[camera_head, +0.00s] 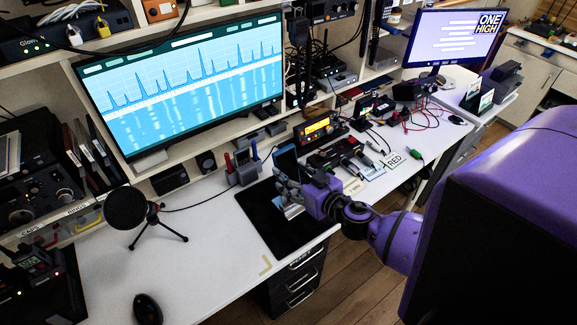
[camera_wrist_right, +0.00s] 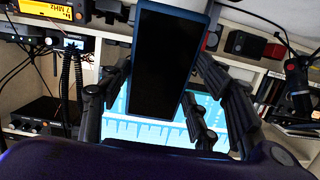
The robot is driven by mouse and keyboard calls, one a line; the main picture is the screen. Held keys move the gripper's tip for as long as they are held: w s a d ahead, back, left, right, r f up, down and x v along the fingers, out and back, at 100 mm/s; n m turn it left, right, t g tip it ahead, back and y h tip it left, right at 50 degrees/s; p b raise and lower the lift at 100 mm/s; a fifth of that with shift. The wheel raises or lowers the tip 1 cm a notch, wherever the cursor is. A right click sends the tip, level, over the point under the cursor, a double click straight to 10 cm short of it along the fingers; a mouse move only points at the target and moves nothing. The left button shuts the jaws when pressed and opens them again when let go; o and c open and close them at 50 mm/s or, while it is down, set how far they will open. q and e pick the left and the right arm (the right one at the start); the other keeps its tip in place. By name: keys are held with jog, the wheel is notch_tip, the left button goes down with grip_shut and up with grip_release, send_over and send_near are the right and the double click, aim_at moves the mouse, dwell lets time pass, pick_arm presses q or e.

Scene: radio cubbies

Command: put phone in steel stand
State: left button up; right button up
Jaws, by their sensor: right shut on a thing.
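The phone (camera_head: 286,160) has a dark face and a blue edge. It is tilted upright in my right gripper (camera_head: 292,187), above the black mat (camera_head: 262,213). In the right wrist view the phone (camera_wrist_right: 168,62) stands between the fingers of the gripper (camera_wrist_right: 165,95), which is shut on it. A small silvery object (camera_head: 292,211), perhaps the steel stand, shows just below the gripper on the mat. It is partly hidden by the fingers, and I cannot tell if the phone touches it. My left gripper is not in view.
A pen holder (camera_head: 243,172) stands just left of the phone. A radio with an orange display (camera_head: 318,129) is behind it. A microphone on a tripod (camera_head: 130,210) stands to the left, and a mouse (camera_head: 147,308) lies near the front. The white desk between them is clear.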

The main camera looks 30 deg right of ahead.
jog(key=shift+s+f+b, duration=0.2)
jog(key=shift+f+b, duration=0.1)
jog(key=shift+f, duration=0.55)
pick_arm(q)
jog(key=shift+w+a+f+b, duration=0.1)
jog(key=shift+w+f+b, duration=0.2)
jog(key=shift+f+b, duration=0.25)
pick_arm(e)
jog(key=shift+s+f, duration=0.1)
jog(key=shift+f, duration=0.45)
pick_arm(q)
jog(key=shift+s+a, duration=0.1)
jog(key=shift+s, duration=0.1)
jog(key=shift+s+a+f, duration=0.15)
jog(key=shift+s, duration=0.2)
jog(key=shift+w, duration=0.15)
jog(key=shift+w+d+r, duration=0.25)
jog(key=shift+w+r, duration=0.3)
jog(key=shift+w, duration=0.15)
